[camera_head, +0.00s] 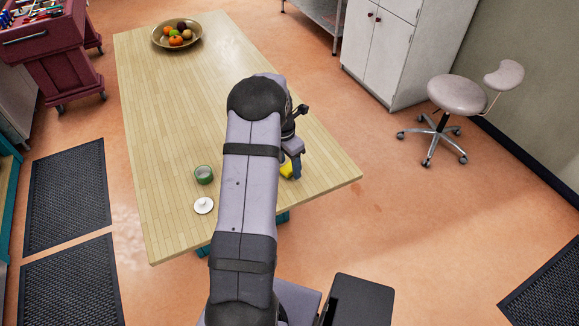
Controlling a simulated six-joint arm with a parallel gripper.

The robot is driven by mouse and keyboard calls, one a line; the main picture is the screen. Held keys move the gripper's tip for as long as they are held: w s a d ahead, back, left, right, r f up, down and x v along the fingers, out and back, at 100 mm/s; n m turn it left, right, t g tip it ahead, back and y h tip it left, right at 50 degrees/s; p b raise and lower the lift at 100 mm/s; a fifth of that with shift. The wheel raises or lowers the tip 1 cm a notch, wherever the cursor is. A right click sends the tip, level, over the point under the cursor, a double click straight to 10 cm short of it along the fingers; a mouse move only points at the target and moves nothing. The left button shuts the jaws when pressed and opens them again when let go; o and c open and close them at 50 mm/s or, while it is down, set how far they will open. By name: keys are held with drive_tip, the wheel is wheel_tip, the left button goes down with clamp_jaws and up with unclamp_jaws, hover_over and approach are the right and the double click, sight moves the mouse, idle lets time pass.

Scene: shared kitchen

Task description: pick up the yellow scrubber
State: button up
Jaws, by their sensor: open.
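The yellow scrubber (286,171) lies on the wooden table, right of my arm. Only a small yellow part of it shows; the rest is hidden behind my arm and gripper. My gripper (296,166) is just over or beside the scrubber and points down toward the table. It is open. Whether its fingers are around the scrubber or touching it, I cannot tell from this view.
The table (160,120) has free room left of my arm and at the right corner. A green cup (203,175) and a white round lid-like thing (203,206) stand left of my arm. A fruit bowl (158,41) sits at the far end.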

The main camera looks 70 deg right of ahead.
drive_tip(key=shift+f, duration=0.15)
drive_tip(key=c, duration=1.2)
drive_tip(key=shift+o, duration=0.2)
